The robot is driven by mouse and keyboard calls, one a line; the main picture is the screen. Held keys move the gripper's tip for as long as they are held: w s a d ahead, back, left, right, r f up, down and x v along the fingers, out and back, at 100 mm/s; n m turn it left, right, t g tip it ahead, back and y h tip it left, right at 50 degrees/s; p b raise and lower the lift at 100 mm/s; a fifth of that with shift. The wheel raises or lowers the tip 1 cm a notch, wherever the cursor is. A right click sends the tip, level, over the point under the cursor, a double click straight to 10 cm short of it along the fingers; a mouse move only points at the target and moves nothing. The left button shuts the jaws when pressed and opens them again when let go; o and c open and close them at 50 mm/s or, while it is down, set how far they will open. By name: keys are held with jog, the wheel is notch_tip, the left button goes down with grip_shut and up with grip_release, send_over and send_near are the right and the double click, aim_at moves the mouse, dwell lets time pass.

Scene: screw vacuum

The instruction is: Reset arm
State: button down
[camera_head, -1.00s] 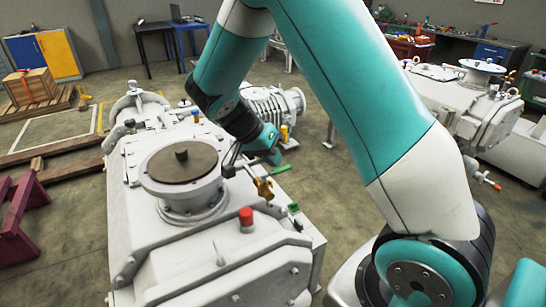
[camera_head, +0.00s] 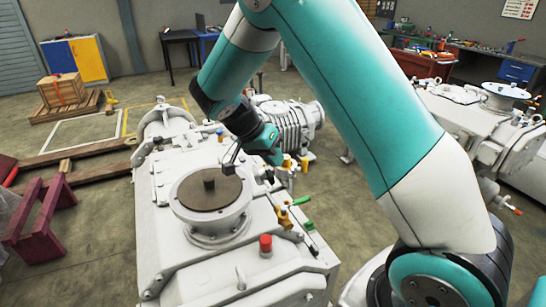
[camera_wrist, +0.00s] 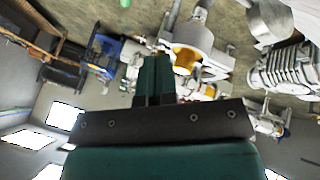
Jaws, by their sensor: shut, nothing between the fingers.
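A valve with a green handle (camera_head: 301,201) and a red cap (camera_head: 265,245) are on the pump's right side. My teal and white arm reaches over the pump and hides part of its far side.
A ribbed white motor (camera_head: 290,120) adjoins the pump at the far right. Another white machine (camera_head: 475,115) stands at the right. A maroon stand (camera_head: 42,225) and a pallet with a wooden crate (camera_head: 62,90) are at the left.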

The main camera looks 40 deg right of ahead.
jog(key=s+a+r+n+t+y, duration=0.1)
jog(key=s+a+r+n+y, duration=0.4)
jog(key=s+a+n, duration=0.5)
jog(key=s+a+r+n+t+y, duration=0.1)
jog(key=s+a+r+n+y, duration=0.4)
jog(key=s+a+n, duration=0.5)
jog(key=s+r+n, duration=0.1)
jog(key=s+r, duration=0.1)
jog(key=s, duration=0.1)
jog(key=shift+s+a+r+t, duration=0.15)
jog(key=shift+a+r+t, duration=0.05)
jog(key=shift+r+t, duration=0.2)
